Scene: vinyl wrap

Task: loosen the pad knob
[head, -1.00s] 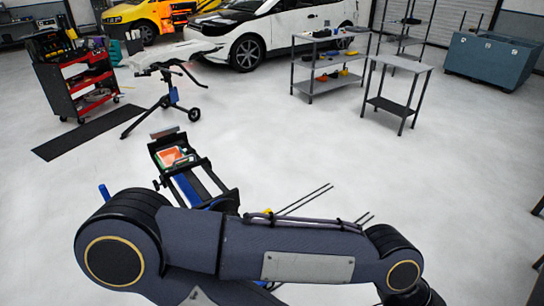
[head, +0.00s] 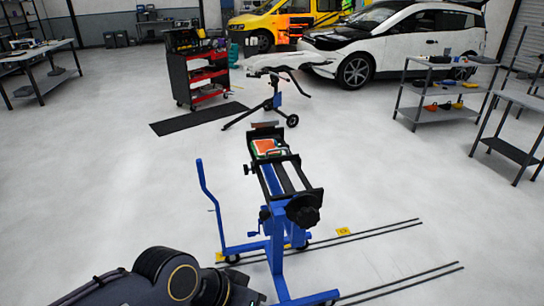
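A blue and black wheeled stand (head: 275,238) is in the middle of the head view. A large black knob (head: 303,211) is on its near end. Smaller black knobs show on its left side, one lower (head: 265,216) and one near the top (head: 247,169). I cannot tell which of these is the pad knob. A tray with an orange and green item (head: 266,146) is at the stand's far end. One of my arms crosses the bottom left corner, apart from the knobs in the picture. Neither gripper's fingers are visible.
Behind are a black mat (head: 198,118), a red tool cart (head: 200,75), a tripod stand (head: 273,103) and a grey shelf (head: 445,112). Open floor surrounds the stand.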

